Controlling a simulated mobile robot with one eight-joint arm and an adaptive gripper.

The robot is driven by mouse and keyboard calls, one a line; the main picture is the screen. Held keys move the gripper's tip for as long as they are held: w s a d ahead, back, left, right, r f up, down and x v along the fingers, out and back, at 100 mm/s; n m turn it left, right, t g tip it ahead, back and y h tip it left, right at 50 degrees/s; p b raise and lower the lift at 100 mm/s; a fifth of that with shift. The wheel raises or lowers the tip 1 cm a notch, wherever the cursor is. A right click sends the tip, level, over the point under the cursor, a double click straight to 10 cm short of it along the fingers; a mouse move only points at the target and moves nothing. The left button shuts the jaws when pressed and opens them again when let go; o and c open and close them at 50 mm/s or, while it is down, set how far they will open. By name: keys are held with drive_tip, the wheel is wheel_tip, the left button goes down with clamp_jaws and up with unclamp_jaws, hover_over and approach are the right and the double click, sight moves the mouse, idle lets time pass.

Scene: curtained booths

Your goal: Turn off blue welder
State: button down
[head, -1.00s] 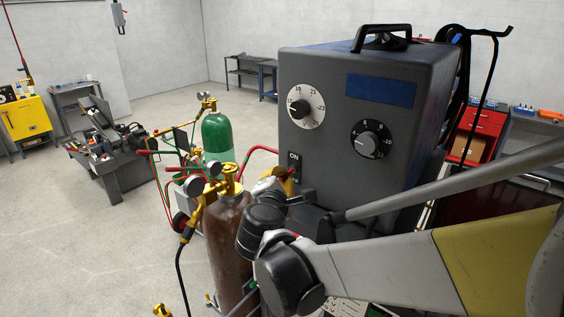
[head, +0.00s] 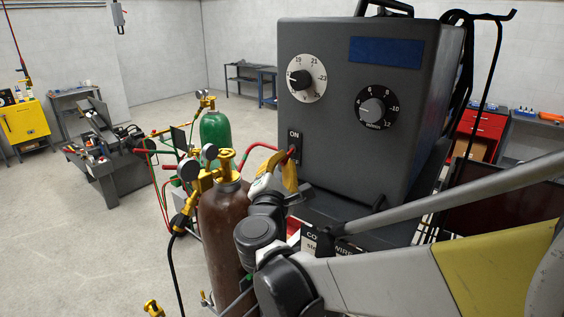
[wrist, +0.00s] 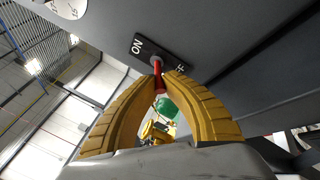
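The welder (head: 345,150) is a dark grey box with a blue panel (head: 386,63) and two dials on its front. Its switch plate (head: 295,136) is at the front's lower left, with ON at its upper end; the wrist view shows the plate (wrist: 143,46) with part of OFF at the other end. A red lever (wrist: 157,68) sticks out of the plate. My gripper (wrist: 161,75) has its yellow fingertips on either side of this lever, close against it. In the head view, my gripper (head: 290,166) is just below the switch and partly hides the lever.
A brown gas cylinder (head: 222,225) with a brass valve and gauges stands close left of my gripper. A green cylinder (head: 215,133) and red hoses are behind it. Open floor (head: 80,250) lies at lower left.

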drive_tip(key=c, duration=1.5)
unclamp_jaws()
drive_tip(key=shift+w, duration=0.15)
drive_tip(key=s, duration=0.4)
drive_tip(key=s+a, duration=0.1)
drive_tip(key=s, duration=0.3)
drive_tip(key=s+a+f, duration=0.1)
drive_tip(key=s, duration=0.3)
drive_tip(key=shift+f, duration=0.1)
